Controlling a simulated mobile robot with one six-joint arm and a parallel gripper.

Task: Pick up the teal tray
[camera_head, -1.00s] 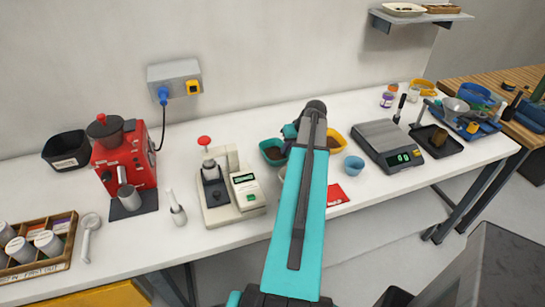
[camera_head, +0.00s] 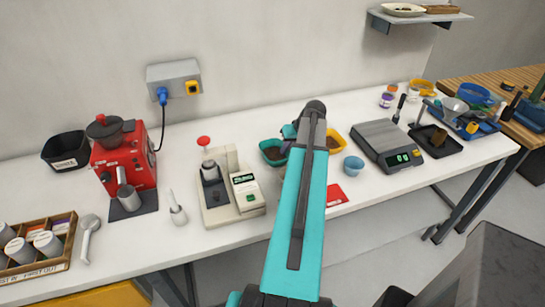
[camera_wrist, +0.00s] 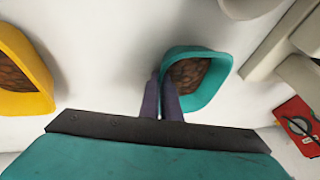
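The teal tray (camera_wrist: 212,91) is a small open bin with brown contents. In the wrist view it lies just right of centre. In the head view the teal tray (camera_head: 268,146) stands on the white bench, partly hidden behind my arm. My gripper (camera_wrist: 163,78) reaches to the tray's left wall in the wrist view. Its two grey-purple fingers are close together, with the thin wall between their tips, so it looks shut on that wall. Whether the tray is off the bench is hard to tell.
A yellow bin (camera_wrist: 38,75) and a blue cup (camera_head: 353,166) stand close by. A white press-like device (camera_head: 231,190) is left of the tray, and a scale (camera_head: 385,140) is to the right. A red packet (camera_head: 335,194) lies near the front edge. The wall is behind.

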